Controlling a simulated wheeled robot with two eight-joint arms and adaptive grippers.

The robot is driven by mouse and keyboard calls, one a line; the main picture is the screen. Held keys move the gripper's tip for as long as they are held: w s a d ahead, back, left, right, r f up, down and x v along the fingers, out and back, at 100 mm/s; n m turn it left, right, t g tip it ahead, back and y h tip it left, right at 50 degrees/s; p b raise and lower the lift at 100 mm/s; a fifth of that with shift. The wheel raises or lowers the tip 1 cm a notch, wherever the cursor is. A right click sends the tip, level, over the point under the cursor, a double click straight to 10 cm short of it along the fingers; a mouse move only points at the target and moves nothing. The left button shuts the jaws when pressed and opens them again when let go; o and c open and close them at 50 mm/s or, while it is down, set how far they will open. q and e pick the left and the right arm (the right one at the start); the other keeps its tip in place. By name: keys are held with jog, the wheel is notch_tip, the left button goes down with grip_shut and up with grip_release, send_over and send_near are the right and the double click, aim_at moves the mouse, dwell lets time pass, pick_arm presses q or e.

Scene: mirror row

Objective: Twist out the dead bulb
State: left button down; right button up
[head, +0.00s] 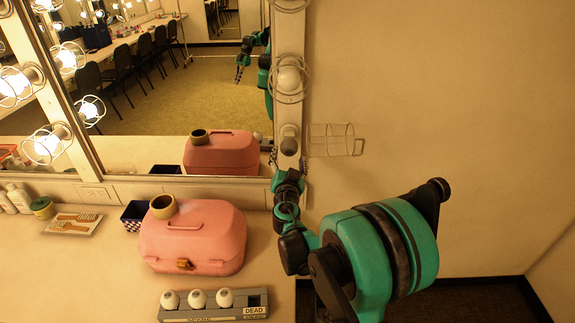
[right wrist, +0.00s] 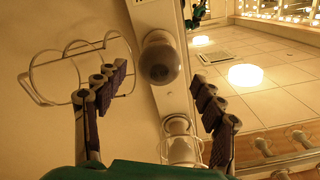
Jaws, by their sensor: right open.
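The dead bulb (head: 289,143) is dark and grey, seated in the lowest visible socket of the mirror's right frame strip. Its wire cage (head: 337,140) stands swung open to the right. In the right wrist view the bulb (right wrist: 160,62) shows close ahead, between and beyond my fingertips, with the cage (right wrist: 72,72) at the left. My right gripper (head: 288,168) is just below the bulb in the head view. In the wrist view it (right wrist: 158,92) is open and empty, apart from the bulb. My left gripper is not directly in view.
A grey bulb holder (head: 215,313) with white bulbs and a DEAD label (head: 255,310) lies on the counter's front. A pink case (head: 195,240) with a roll of tape (head: 163,207) stands behind it. The mirror reflects a teal arm.

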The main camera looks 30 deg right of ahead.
aim_at(289, 147)
jog(key=shift+b+x, duration=0.35)
jog(key=shift+x, duration=2.55)
jog(key=shift+s, duration=0.1)
jog(key=c, duration=0.9)
